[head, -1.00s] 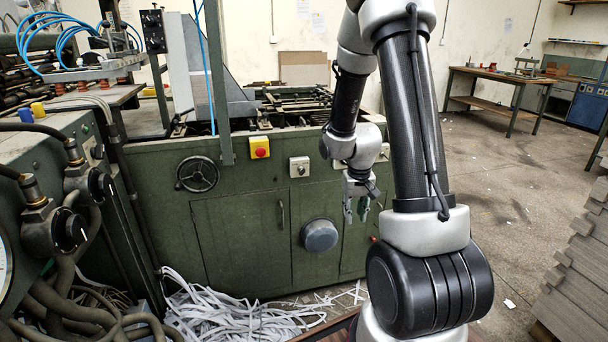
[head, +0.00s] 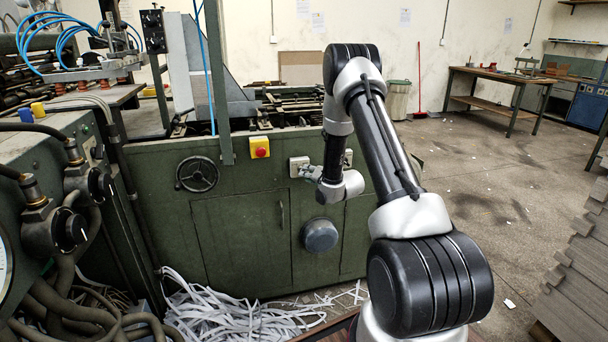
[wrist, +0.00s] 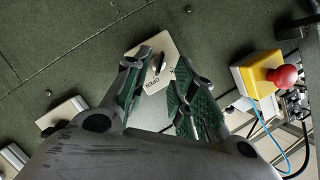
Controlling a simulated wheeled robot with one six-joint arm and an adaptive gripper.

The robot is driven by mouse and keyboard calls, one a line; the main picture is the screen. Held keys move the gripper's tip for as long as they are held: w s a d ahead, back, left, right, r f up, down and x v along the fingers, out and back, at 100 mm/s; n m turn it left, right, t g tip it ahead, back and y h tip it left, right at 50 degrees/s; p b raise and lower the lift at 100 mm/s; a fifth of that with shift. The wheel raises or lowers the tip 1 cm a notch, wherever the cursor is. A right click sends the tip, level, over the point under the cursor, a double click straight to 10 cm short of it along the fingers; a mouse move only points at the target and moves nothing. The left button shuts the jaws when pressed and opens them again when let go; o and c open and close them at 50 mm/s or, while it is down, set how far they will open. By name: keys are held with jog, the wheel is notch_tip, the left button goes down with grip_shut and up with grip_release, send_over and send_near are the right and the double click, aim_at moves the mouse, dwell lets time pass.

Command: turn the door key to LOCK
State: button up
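The door key (wrist: 158,63) stands out from a pale switch plate (wrist: 150,80) on the green machine front, in the wrist view. I cannot tell how far the tips are from the plate. In the head view the switch plate (head: 295,163) is partly covered by my gripper (head: 306,172), and the key is hidden.
A yellow box with a red stop button (head: 260,148) sits left of the plate; in the wrist view the red button (wrist: 286,77) is at right. A handwheel (head: 197,174) and a round grey cover (head: 320,235) stick out of the machine front. Paper strips (head: 235,315) lie on the floor.

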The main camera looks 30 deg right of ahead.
jog(key=shift+x, duration=2)
grip_shut()
